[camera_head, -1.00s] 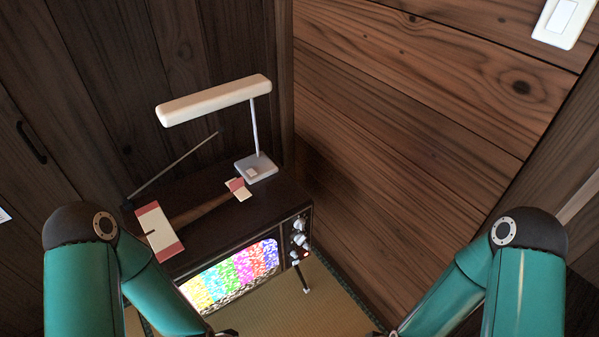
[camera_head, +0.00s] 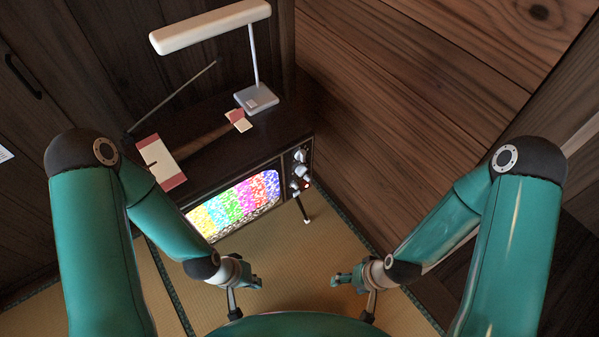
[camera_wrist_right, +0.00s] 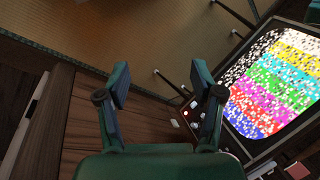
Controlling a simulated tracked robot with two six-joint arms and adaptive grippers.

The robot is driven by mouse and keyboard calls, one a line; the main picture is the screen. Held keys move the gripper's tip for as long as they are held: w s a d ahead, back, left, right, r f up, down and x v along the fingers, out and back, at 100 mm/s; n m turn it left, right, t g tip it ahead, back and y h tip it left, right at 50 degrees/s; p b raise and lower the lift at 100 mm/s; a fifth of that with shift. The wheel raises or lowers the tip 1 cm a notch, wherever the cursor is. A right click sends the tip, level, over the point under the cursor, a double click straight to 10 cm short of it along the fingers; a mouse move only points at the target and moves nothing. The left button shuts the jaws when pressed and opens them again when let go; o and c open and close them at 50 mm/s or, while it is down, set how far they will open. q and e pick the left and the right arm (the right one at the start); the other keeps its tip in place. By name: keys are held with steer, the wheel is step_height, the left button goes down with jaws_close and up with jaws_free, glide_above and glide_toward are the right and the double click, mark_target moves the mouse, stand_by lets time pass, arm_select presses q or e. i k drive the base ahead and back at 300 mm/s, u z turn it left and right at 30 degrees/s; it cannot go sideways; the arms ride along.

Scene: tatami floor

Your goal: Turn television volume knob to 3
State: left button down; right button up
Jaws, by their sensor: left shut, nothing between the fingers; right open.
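The television (camera_head: 229,163) stands on legs in the corner, its screen showing coloured bars with static. Its knobs (camera_head: 300,168) sit in a column on the panel right of the screen, with a small red light near the bottom. The numbers on them are too small to read. In the right wrist view the knob panel (camera_wrist_right: 187,114) lies partly behind a finger. My left gripper (camera_head: 258,283) is shut and empty, low in front of the television. My right gripper (camera_head: 337,282) is open and empty, apart from the knobs; its spread fingers also show in the right wrist view (camera_wrist_right: 160,85).
A white desk lamp (camera_head: 256,96), cards (camera_head: 238,119), a red and cream box (camera_head: 160,163) and an antenna (camera_head: 172,97) are on the television's top. A wooden wall (camera_head: 440,100) stands close on the right. The tatami floor (camera_head: 290,245) in front is clear.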

mark_target(301, 170)
steer(key=z, duration=1.1)
steer(key=k, duration=1.45)
steer(key=u, duration=1.1)
steer(key=i, duration=1)
steer(key=z, duration=0.05)
